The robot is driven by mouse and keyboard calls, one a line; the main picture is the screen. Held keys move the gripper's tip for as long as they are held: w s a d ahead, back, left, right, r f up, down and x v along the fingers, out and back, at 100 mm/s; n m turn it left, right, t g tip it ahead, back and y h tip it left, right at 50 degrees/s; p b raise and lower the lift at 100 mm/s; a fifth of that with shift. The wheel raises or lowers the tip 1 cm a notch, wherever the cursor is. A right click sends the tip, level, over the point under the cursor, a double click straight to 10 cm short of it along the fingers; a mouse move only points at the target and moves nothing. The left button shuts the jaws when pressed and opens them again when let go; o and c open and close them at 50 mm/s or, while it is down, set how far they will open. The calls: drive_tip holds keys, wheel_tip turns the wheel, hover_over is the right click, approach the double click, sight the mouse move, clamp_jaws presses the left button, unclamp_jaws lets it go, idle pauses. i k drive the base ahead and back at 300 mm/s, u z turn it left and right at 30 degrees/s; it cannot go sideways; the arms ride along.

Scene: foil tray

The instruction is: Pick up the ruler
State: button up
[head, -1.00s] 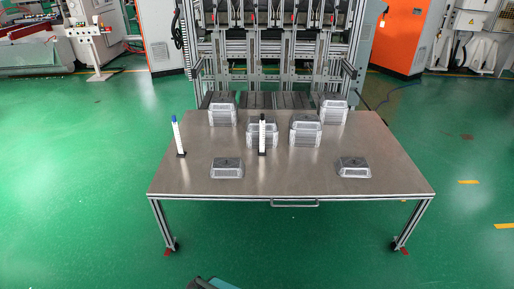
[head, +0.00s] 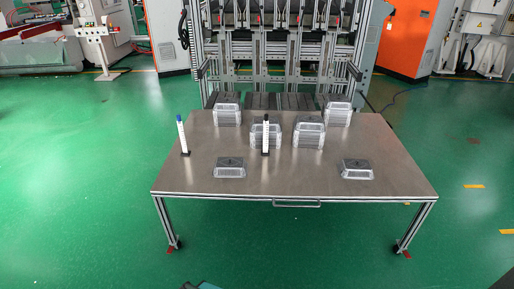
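Two slim white upright pieces with dark bases stand on the metal table (head: 310,185). One, with a blue top (head: 182,135), is at the table's left side. The other, with a dark top (head: 265,136), is near the middle, in front of a foil tray stack (head: 257,137). I cannot tell which of them, if either, is the ruler; no flat ruler shows. My gripper is not in view; only a small dark and teal piece shows at the bottom edge.
More foil tray stacks stand at the back (head: 228,114), back right (head: 337,113) and right of middle (head: 308,133). Low trays sit front left (head: 229,168) and front right (head: 357,169). A metal frame machine (head: 285,50) stands behind the table. The green floor in front is clear.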

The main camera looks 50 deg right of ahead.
sight(265, 152)
drive_tip(key=z, duration=0.05)
drive_tip(key=i, duration=0.95)
